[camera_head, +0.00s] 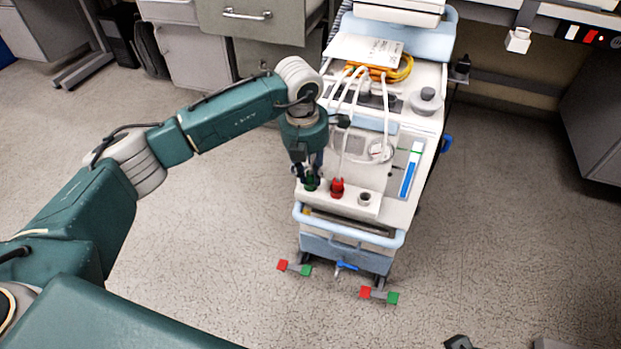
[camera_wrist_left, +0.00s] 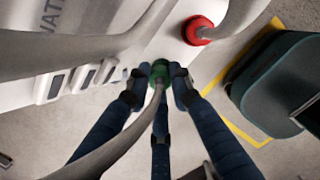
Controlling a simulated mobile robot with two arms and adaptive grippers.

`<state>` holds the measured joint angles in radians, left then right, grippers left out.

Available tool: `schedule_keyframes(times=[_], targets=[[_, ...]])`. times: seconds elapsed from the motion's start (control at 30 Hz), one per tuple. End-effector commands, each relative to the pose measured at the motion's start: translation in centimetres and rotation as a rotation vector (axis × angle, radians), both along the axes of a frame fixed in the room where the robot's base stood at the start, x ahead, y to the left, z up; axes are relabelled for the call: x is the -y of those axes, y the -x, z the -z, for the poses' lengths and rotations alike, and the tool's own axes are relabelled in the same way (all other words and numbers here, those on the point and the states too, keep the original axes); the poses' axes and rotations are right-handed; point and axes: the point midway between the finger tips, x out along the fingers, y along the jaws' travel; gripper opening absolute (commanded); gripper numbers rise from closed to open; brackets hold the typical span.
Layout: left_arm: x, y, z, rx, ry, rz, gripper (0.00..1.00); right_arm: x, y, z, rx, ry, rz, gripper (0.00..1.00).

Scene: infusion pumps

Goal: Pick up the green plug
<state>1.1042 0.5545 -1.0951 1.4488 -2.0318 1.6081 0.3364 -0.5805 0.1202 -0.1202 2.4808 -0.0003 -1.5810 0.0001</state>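The green plug (camera_head: 311,183) sits at the left end of a row of sockets on the front of the white pump cart. My left gripper (camera_head: 309,175) reaches down to it from above. In the left wrist view, the green plug (camera_wrist_left: 159,74) lies between the tips of my left gripper's blue fingers (camera_wrist_left: 160,78), with a fingertip close on either side. I cannot tell whether they press on it. A pale tube runs from the plug. Dark and grey pieces at the bottom edge of the head view may be my right gripper; its fingers cannot be made out.
A red plug (camera_head: 337,188) stands just right of the green one, then an empty grey socket (camera_head: 365,199). White tubes hang over the cart top. A light-blue handle rail (camera_head: 350,228) runs along the cart's front. The floor around is clear.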

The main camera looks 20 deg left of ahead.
Motion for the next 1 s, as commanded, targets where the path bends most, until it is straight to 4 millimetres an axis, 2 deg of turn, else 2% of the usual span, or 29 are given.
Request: schedule_keyframes(times=[0.27,0.47,0.57,0.67,1.0], targets=[[0.0,0.0,-0.1,0.001,0.0,0.0,0.0,0.0,0.0,0.0,0.0,0.0,0.0,0.4],[0.0,-0.1,-1.6,0.003,0.001,0.0,0.0,0.0,-0.1,0.0,0.003,0.0,-0.001,0.4],[0.0,-0.2,-3.3,0.005,0.0,0.0,0.0,0.0,-0.3,0.5,0.0,-0.001,-0.001,0.4],[0.0,-0.2,-5.6,0.007,0.001,0.0,0.0,-0.2,-0.9,2.2,-0.01,-0.001,-0.002,0.4],[0.0,-0.1,-15.3,0.005,0.0,0.001,0.0,-0.4,-1.5,7.1,-0.039,0.001,-0.005,0.4]])
